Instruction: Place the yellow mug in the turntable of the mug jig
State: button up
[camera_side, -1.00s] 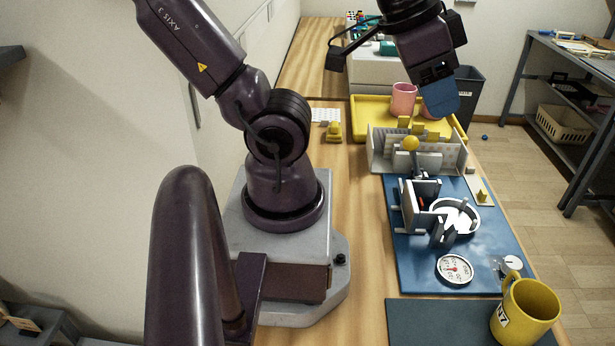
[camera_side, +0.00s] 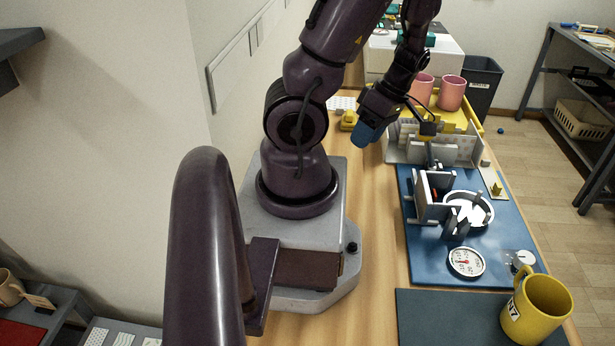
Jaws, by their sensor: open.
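The yellow mug (camera_side: 537,310) stands upright on the dark mat (camera_side: 425,315) at the bottom right, with a white label on its side and its handle toward the back left. The mug jig (camera_side: 440,200) sits on a blue board behind it. Its white round turntable (camera_side: 470,209) has grey posts at its rim and no mug in it. My gripper (camera_side: 367,135) is at the back, above the wooden table and left of the grey fixture, well away from the mug. Its blue fingers are seen edge-on, with nothing visible in them.
A white dial gauge (camera_side: 466,263) lies on the blue board (camera_side: 425,265) between jig and mug. A grey walled fixture (camera_side: 400,148) stands behind the jig. Two pink mugs (camera_side: 451,92) stand on a yellow tray (camera_side: 473,122). The table strip (camera_side: 380,225) left of the board is clear.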

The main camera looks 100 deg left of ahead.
jog(key=s+f+n, duration=0.1)
jog(key=f+n, duration=0.1)
jog(key=n, duration=0.1)
jog(key=s+f+n, duration=0.1)
jog(key=f+n, duration=0.1)
jog(key=f, duration=0.1)
jog(key=s+a+f+n, duration=0.1)
jog(key=f+n, duration=0.1)
jog(key=n, duration=0.1)
jog(key=shift+s+f+n, duration=0.25)
jog(key=shift+s+n, duration=0.05)
jog(key=shift+s, duration=0.05)
jog(key=shift+a+x, duration=0.15)
jog(key=shift+x, duration=1.1)
jog(key=shift+a+x, duration=0.1)
jog(key=shift+x, duration=1.15)
grip_shut()
